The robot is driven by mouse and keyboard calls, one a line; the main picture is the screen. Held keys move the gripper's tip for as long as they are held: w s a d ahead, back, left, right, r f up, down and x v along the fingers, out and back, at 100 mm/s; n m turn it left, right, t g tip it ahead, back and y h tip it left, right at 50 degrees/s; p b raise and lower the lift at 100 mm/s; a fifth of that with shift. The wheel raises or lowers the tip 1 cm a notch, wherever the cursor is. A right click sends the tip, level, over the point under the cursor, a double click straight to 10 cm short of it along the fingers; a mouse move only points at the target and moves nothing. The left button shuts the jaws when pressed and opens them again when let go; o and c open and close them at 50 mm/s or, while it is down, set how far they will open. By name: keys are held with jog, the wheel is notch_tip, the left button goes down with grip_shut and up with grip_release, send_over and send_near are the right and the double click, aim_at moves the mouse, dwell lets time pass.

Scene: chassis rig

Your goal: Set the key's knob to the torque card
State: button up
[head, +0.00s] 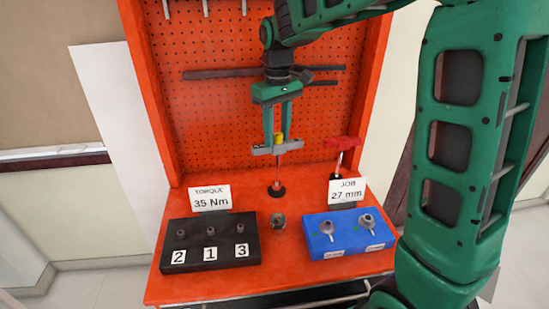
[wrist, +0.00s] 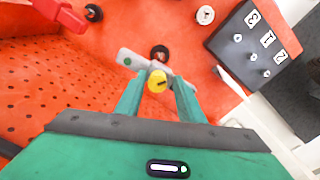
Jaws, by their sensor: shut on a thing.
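The key is a grey crossbar (head: 264,151) on a thin upright shaft, with a yellow knob (head: 279,136) on top. Its foot is in a black round base on the red bench. My gripper (head: 277,138) points down from above, with its fingers closed on the yellow knob. In the wrist view the knob (wrist: 157,82) sits between the fingertips and bears a short dark mark; the grey bar (wrist: 128,59) shows behind it. The torque card (head: 210,197) reads 35 Nm and stands behind the black block (head: 190,257), whose pegs are labelled 2, 1, 3.
A red T-handled key (head: 342,143) stands at right on another black base. The job card (head: 347,190) reads 27 mm, behind a blue tray (head: 348,242) with two sockets. A round metal piece (head: 278,222) lies between block and tray. A pegboard (head: 220,110) rises behind.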

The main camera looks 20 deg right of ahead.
jog(key=shift+d+f, duration=0.15)
jog(key=shift+f, duration=0.2)
